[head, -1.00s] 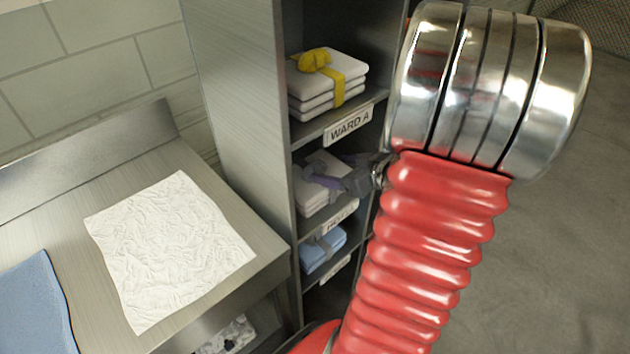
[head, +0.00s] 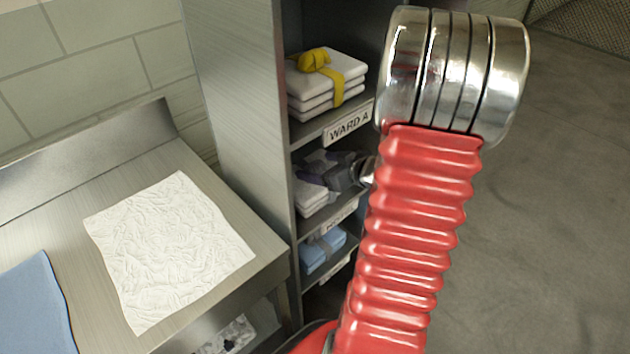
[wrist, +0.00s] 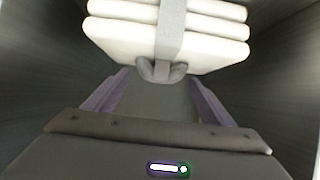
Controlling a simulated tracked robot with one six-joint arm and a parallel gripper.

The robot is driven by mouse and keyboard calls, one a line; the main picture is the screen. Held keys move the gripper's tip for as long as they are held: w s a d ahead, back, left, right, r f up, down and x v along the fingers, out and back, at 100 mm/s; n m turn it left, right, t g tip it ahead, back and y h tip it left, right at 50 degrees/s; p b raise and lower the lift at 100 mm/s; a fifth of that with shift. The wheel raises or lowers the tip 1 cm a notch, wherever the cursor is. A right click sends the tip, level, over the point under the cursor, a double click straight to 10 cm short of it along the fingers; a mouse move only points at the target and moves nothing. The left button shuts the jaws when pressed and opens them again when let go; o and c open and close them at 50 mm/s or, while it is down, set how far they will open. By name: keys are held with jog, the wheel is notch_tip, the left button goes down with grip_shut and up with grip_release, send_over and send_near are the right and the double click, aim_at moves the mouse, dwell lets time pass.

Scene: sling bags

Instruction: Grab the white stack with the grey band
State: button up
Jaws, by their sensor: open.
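The white folded stack with the grey band (head: 311,202) sits on the middle shelf, partly hidden behind my gripper (head: 314,176). In the wrist view, the white stack (wrist: 120,35) is at the top, with the grey band (wrist: 170,30) running down its middle to a grey knot at its near edge. My gripper (wrist: 158,80) is open, with its purple fingers apart on either side of the knot. The stack is wider than the gap between the fingers. I cannot tell whether the fingers touch the stack.
A white stack with a yellow band (head: 325,82) lies on the shelf above, marked WARD A. A blue stack with a grey band (head: 322,250) lies below. The metal side wall (head: 235,100) stands close. A bench (head: 215,290) at left holds a crumpled white cloth (head: 170,250) and a blue cloth (head: 35,305).

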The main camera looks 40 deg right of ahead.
jog(key=shift+x, duration=1.3)
jog(key=shift+c, duration=0.4)
grip_shut()
jog(key=shift+r, duration=0.1)
